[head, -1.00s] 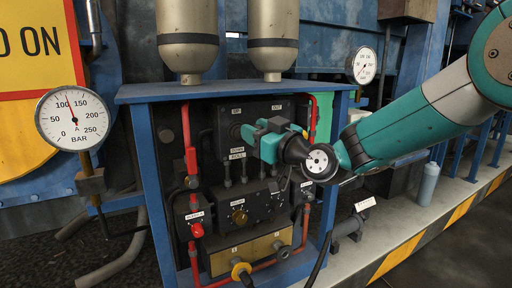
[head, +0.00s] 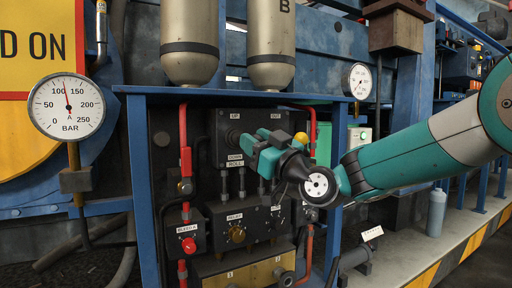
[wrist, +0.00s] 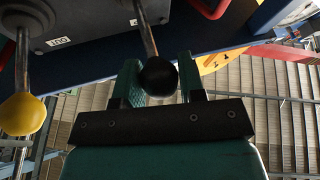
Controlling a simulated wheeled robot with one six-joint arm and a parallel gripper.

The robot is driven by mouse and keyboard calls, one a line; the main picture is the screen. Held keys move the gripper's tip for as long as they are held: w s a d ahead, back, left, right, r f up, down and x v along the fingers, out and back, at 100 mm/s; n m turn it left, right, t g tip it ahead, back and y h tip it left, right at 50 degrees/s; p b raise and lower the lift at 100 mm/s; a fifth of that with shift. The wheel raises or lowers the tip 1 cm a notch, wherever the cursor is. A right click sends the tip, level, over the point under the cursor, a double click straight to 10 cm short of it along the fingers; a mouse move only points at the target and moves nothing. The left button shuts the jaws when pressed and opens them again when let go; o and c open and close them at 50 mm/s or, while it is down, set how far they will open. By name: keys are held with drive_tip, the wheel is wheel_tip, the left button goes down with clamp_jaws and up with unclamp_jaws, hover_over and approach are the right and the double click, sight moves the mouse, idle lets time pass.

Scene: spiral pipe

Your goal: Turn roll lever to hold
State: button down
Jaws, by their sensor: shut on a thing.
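In the wrist view the gripper (wrist: 160,78) is shut on the black ball knob (wrist: 157,77) of a lever, whose thin metal rod runs up to a dark panel. In the head view my gripper hides this knob and rod, so the lever's exact angle is unclear. A second lever with a yellow knob (wrist: 22,113) stands apart to the left in the wrist view. Its knob also shows right of my gripper in the head view (head: 301,138).
A blue frame (head: 141,190) surrounds the panel, with red pipes (head: 185,150) inside. Two metal bottles (head: 189,40) hang above. A pressure gauge (head: 66,106) stands at the left.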

drive_tip(key=shift+r, duration=0.1)
drive_tip(key=c, duration=0.7)
unclamp_jaws()
drive_tip(key=shift+c, duration=0.2)
drive_tip(key=b+v, duration=0.6)
drive_tip(key=v, duration=1.1)
drive_tip(key=shift+s+f+b, duration=0.15)
drive_tip(key=shift+f+b, duration=0.05)
drive_tip(key=shift+b, duration=0.2)
